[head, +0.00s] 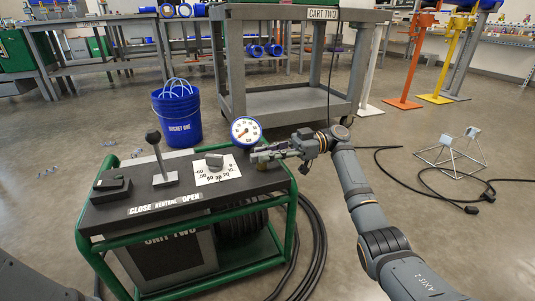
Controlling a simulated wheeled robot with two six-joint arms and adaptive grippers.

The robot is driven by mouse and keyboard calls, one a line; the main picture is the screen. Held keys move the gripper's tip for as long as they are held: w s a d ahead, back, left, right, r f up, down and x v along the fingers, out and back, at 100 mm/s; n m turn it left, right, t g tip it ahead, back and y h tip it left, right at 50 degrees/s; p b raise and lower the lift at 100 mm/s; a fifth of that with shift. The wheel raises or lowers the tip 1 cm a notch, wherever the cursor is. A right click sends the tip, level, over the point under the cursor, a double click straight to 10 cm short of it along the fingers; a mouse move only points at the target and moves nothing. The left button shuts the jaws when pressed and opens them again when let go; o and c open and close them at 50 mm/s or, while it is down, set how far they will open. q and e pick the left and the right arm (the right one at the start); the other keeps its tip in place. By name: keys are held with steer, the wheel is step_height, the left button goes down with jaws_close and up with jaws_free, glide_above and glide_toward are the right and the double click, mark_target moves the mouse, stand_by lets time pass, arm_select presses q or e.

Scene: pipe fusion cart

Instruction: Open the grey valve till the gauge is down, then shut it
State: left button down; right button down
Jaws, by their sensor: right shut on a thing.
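The round gauge (246,131) with a blue rim and white face stands at the back right corner of the green-framed unit. Its red needle points to the lower left; the exact reading is too small to tell. My right gripper (258,157) is just below and in front of the gauge, at the right end of the unit's dark top. It is shut on the grey valve, which its fingers mostly hide. My left gripper is out of view.
On the unit's dark top (120,217) stand a black-knobbed lever (158,155) and a dark block (111,187). A blue bucket (178,113) and a grey cart (290,102) stand behind. Black hose lies on the floor to the right.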

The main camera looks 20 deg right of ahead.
steer(key=c, duration=1.3)
jaws_free()
steer(key=shift+d, duration=0.1)
steer(key=d, duration=0.7)
steer(key=shift+w+d, duration=0.15)
